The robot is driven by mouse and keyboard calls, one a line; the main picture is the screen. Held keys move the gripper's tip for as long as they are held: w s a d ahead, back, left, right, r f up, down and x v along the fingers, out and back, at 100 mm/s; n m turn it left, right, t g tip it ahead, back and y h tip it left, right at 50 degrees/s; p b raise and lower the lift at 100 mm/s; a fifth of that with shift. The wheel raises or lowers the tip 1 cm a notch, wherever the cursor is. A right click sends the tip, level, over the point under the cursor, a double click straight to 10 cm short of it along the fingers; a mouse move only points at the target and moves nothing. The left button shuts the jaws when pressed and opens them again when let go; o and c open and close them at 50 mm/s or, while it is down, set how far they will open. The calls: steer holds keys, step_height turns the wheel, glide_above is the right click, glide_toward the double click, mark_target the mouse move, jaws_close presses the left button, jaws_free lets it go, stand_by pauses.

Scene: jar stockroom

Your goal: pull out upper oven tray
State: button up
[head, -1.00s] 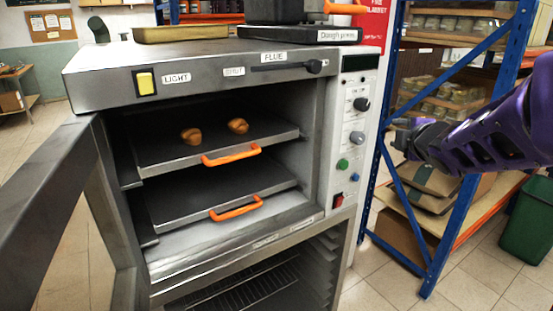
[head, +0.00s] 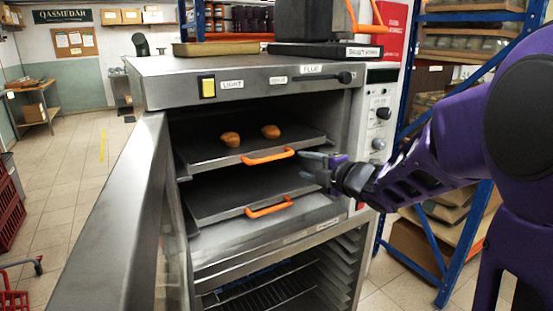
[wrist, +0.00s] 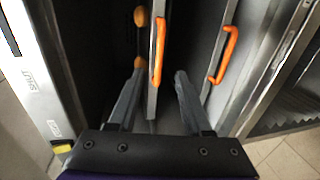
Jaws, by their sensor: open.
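The upper oven tray (head: 205,150) is a dark sheet with two brown bread rolls (head: 231,139) on it and an orange handle (head: 268,157) at its front. It sits inside the open oven. The lower tray (head: 235,190) has a like orange handle (head: 269,207). My gripper (head: 306,165) is open and empty, just right of the upper handle in the head view. In the wrist view the upper handle (wrist: 158,50) lies ahead, between the lines of my two fingers (wrist: 156,84). I cannot tell whether they touch it.
The oven door (head: 120,230) stands open at the left. The control panel (head: 380,125) is right of the opening, near my arm. A blue shelf rack (head: 480,215) stands at the right.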

mark_target(279, 157)
steer(key=x, duration=1.4)
steer(key=shift+w+a, duration=0.1)
steer(key=shift+a, duration=0.05)
jaws_close()
stand_by(0.8)
